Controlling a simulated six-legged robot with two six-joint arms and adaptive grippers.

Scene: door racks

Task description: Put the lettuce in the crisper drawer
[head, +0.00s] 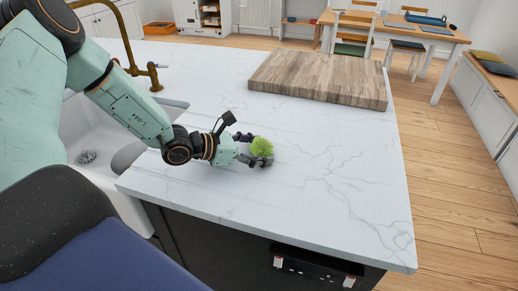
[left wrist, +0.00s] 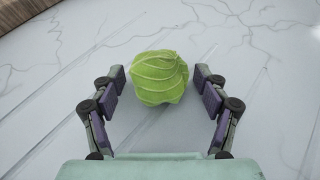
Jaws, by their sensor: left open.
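A round green lettuce (head: 262,147) sits on the white marble counter of the island. My left gripper (head: 256,152) is open at the lettuce, with its fingers around it. In the left wrist view the lettuce (left wrist: 159,77) lies between the two open fingertips (left wrist: 160,80), with a small gap showing on each side. The crisper drawer is not in view. My right gripper is not in view.
A wooden cutting board (head: 320,78) lies at the back of the counter (head: 340,180). A sink (head: 95,140) with a brass faucet (head: 152,72) is at the left. Wooden floor (head: 450,190) is free to the right, with a table (head: 410,27) and chairs beyond.

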